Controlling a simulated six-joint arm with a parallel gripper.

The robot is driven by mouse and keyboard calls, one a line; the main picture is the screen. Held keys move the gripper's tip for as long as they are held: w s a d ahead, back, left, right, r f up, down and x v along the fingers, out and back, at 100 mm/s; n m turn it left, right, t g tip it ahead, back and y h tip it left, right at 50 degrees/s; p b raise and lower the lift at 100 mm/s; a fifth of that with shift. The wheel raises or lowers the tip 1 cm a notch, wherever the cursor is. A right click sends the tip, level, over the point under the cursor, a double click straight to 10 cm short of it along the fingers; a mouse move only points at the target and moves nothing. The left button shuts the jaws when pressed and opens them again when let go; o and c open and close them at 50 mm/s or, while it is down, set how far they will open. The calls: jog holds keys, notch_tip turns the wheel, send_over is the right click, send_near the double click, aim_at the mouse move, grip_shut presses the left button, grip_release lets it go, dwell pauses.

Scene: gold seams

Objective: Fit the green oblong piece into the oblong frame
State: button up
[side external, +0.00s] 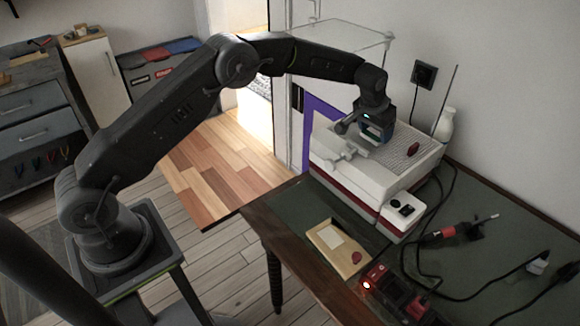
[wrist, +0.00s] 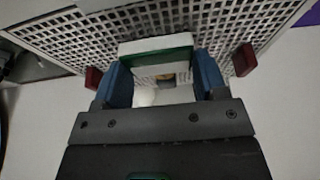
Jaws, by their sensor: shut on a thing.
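My gripper (side external: 374,134) is over the top of the white machine, pointing down. In the wrist view its two blue fingers (wrist: 162,72) are closed on a piece with a green face and a white edge, the green oblong piece (wrist: 157,55). It spans the gap between the fingers, above or at the grid; its exact height is unclear. In the side view the fingers largely hide it. I cannot make out the oblong frame for certain in either view.
The white machine (side external: 340,164) has a perforated grid top (wrist: 60,35). A dark red piece (side external: 413,149) lies on it; red pieces flank the fingers in the wrist view (wrist: 243,60). A wooden tray (side external: 322,246), a red device (side external: 378,284) and cables occupy the green table (side external: 480,270).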

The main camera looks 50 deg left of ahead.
notch_tip(320, 180, up, 10)
dwell(2.2)
dwell(0.4)
jog(key=s+d+r, duration=0.6)
jog(key=s+r, duration=0.1)
jog(key=s, duration=0.2)
jog(key=s+d+f+m, duration=0.1)
jog(key=s+d+f, duration=0.15)
jog(key=s, duration=1.15)
jog(key=shift+w+d+f, duration=0.1)
jog(key=shift+w+f, duration=0.05)
jog(key=shift+f, duration=14.15)
